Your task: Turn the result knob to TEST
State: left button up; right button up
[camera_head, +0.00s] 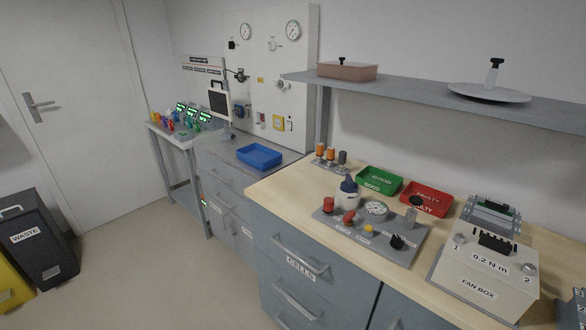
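A grey test panel (372,234) lies on the wooden bench top. It carries a black knob (397,242) at its front right, which may be the result knob. The panel's labels are too small to read, so I cannot tell where the knob points. Also on the panel are a round gauge (376,210), a white bottle with a dark blue cap (347,193), red parts at the left, a small yellow button (368,228) and a clear cylinder with a black top (411,214). Neither of my grippers is in view.
Behind the panel are a green GOOD tray (380,179) and a red FAULTY tray (428,196). A FAN BOX (484,274) stands to its right. A grey shelf (420,88) hangs above. A blue tray (259,156) sits on the left counter.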

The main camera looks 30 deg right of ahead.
aim_at(397, 242)
jog(key=z, duration=1.6)
